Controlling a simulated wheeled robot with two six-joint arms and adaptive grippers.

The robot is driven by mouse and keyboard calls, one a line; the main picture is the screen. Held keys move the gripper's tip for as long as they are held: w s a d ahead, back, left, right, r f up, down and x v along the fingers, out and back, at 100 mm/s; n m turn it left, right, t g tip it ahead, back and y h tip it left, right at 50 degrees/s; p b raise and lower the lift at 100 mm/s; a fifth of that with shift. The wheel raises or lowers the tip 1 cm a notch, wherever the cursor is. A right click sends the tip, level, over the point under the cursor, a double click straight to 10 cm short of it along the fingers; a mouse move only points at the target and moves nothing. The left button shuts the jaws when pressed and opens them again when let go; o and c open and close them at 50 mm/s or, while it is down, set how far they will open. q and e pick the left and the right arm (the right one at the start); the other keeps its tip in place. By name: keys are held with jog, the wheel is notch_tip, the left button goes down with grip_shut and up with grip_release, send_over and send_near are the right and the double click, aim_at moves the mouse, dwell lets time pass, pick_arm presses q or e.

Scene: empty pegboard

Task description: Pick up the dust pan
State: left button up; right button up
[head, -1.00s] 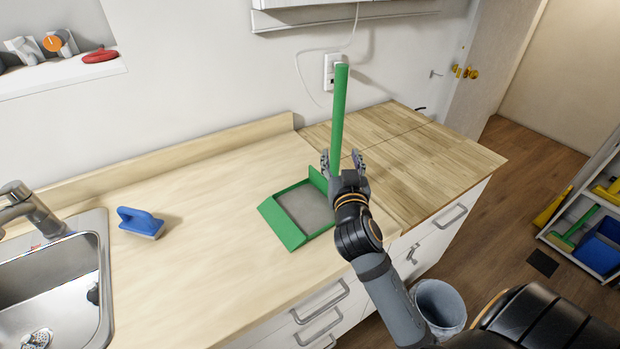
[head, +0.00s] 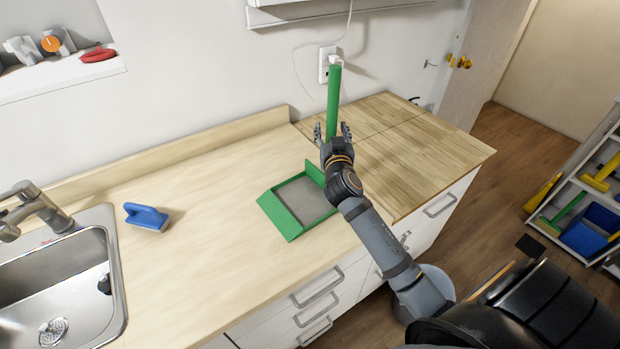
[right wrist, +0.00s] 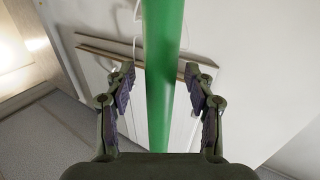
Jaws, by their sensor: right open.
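The green dust pan (head: 266,211) with a grey inner floor rests on the light wooden counter. Its green handle (head: 334,100) stands upright at the pan's right side. My right gripper (head: 332,133) is open around the handle, with a finger on each side of it. In the right wrist view the handle (right wrist: 163,75) runs between the two spread fingers, with a gap on both sides. The gripper hides the lower part of the handle in the head view. My left gripper is not in view.
A blue brush (head: 146,217) lies on the counter beside the sink (head: 60,285). A wall outlet (head: 326,63) with a cord is behind the handle. A shelf (head: 590,190) with a blue bin stands at the far right.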

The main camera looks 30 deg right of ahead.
jog(key=shift+s+a, duration=0.1)
jog(key=shift+c, duration=0.3)
jog(key=shift+r, duration=0.1)
jog(key=shift+c, duration=1.3)
grip_shut()
